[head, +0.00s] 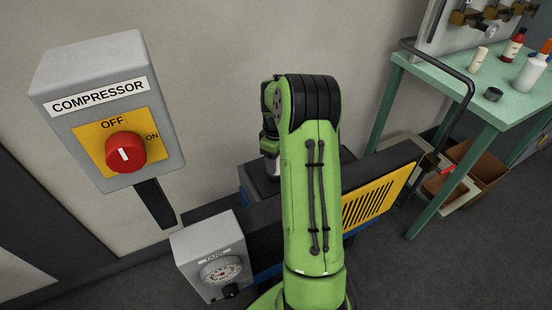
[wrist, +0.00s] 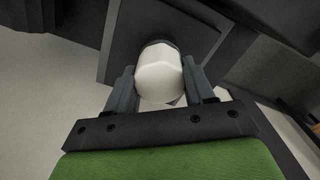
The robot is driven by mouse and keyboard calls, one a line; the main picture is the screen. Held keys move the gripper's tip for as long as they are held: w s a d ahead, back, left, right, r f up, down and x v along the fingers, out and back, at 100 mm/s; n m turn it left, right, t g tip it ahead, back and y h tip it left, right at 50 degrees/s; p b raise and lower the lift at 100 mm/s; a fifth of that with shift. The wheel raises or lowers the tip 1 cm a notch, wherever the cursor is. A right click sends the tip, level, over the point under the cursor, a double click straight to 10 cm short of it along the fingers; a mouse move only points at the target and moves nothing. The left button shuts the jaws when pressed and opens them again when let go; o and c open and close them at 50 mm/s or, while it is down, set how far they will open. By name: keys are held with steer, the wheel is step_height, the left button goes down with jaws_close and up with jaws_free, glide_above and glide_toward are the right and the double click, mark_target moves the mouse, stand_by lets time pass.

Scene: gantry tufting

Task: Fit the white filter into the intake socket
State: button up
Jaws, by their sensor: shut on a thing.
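The white filter (wrist: 158,78) is a pale, rounded, faceted cylinder held between the two fingers of my gripper (wrist: 160,88) in the wrist view. My gripper is shut on it. A dark ring shows at the filter's far end, against a dark square block (wrist: 195,35). I cannot tell whether the ring is part of the filter or the intake socket, nor whether the filter is seated.
A grey compressor switch box (head: 110,110) with a red knob (head: 125,152) is on the wall at left. A tank gauge box (head: 212,262) stands below it. A yellow slotted panel (head: 378,200) is right of my arm. A green table (head: 470,90) with bottles stands at right.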

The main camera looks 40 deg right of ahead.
steer(key=shift+m, duration=0.5)
steer(key=m, duration=0.3)
steer(key=m+p, duration=0.1)
steer(key=m, duration=0.1)
steer(key=shift+r+m, duration=0.1)
steer(key=shift+m, duration=2.2)
